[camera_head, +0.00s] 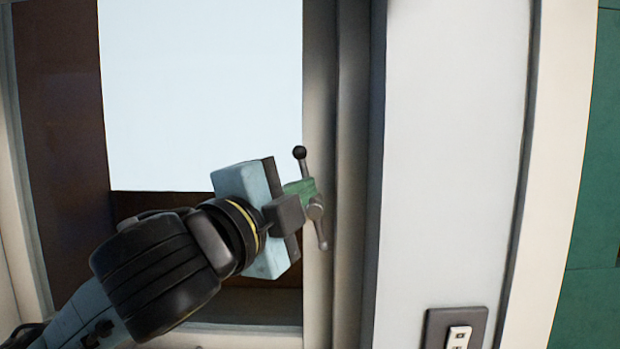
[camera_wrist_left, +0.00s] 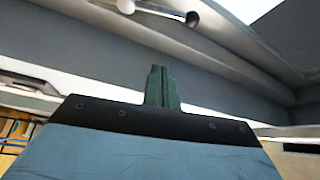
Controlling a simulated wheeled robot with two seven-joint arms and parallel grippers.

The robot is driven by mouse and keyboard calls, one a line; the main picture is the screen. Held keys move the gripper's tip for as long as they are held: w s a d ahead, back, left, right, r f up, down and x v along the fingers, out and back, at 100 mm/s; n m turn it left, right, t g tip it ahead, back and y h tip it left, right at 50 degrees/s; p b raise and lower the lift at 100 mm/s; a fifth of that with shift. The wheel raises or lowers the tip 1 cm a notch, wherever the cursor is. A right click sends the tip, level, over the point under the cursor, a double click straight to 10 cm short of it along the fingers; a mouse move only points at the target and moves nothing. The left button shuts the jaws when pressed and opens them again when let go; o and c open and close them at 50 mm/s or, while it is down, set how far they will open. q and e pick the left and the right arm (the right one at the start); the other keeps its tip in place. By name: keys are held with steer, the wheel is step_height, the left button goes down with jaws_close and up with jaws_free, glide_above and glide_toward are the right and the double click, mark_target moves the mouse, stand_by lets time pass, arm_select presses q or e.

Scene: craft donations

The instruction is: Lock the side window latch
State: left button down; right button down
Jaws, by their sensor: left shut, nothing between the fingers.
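The window latch (camera_head: 321,232) is a thin grey metal bar with a dark ball at its upper end and a round pivot near its middle. It is mounted on the window frame's right side and stands nearly upright, tilted slightly. My left gripper (camera_head: 301,190) comes in from the lower left, its green fingers overlapping the latch bar and hiding part of it. In the left wrist view, the green fingers (camera_wrist_left: 161,88) are shut together and empty. The latch (camera_wrist_left: 158,11) shows above them at the top edge, visibly apart from the fingertips in that view. My right gripper is out of view.
The bright window pane (camera_head: 200,90) fills the upper left, with a dark brown frame panel (camera_head: 60,120) beside it. A pale wall panel (camera_head: 455,150) stands right of the latch, with a wall outlet (camera_head: 458,336) low on it. A green wall (camera_head: 595,180) is at far right.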

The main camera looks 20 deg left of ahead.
arm_select(q)
steer(key=shift+w, duration=0.15)
steer(key=r+p, duration=0.1)
steer(key=p, duration=0.1)
glide_above(311, 199)
steer(key=s+d, duration=0.2)
steer(key=d, duration=0.2)
steer(key=shift+w+d+r, duration=0.15)
steer(key=shift+w+r, duration=0.05)
steer(key=shift+w, duration=0.05)
steer(key=a, duration=0.2)
steer(key=a+f+p, duration=0.1)
steer(key=shift+s+a, duration=0.25)
steer(key=shift+a, duration=0.15)
steer(key=shift+f, duration=0.1)
steer(key=shift+a+n+b, duration=0.25)
steer(key=shift+n+b, duration=0.15)
steer(key=shift+b, duration=0.05)
